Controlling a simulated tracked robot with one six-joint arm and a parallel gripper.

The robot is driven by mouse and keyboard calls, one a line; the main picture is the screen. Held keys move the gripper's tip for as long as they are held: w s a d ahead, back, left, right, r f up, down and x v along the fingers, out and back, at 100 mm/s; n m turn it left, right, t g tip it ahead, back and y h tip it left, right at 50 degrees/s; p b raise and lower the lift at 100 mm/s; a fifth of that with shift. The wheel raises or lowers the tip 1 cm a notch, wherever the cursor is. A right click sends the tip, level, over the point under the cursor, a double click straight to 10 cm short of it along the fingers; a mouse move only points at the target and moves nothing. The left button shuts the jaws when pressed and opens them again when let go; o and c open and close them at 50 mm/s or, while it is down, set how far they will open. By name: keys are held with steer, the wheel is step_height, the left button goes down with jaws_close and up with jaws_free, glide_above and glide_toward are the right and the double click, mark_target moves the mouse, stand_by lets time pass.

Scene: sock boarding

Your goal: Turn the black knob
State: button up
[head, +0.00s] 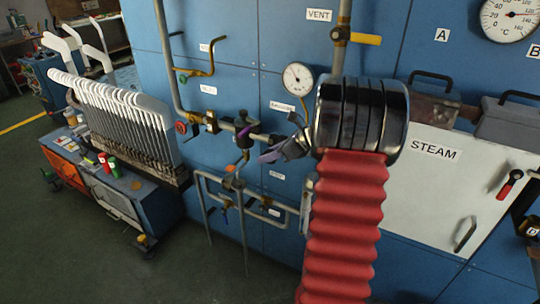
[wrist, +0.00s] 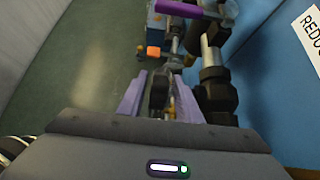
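My gripper (head: 272,152) is in front of the pipework in the middle of the head view, with its pale purple fingers reaching left toward the pipes. In the wrist view the two fingers (wrist: 158,80) stand apart. A dark rounded part, which looks like the black knob (wrist: 159,92), shows between them, with narrow gaps at its sides. I cannot tell whether a finger touches it. In the head view my gripper and the pipes hide this part, so I cannot make it out there.
A purple handle (head: 243,137) sits on the pipe just left of my gripper. A pressure gauge (head: 298,78) is above. A white finned rack (head: 125,110) stands on a cart at left.

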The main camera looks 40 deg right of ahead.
steer(key=shift+o, duration=0.2)
steer(key=shift+a+f, duration=0.1)
steer(key=shift+s, duration=0.1)
steer(key=shift+s, duration=0.2)
steer(key=v, duration=1.3)
steer(key=shift+r, duration=0.2)
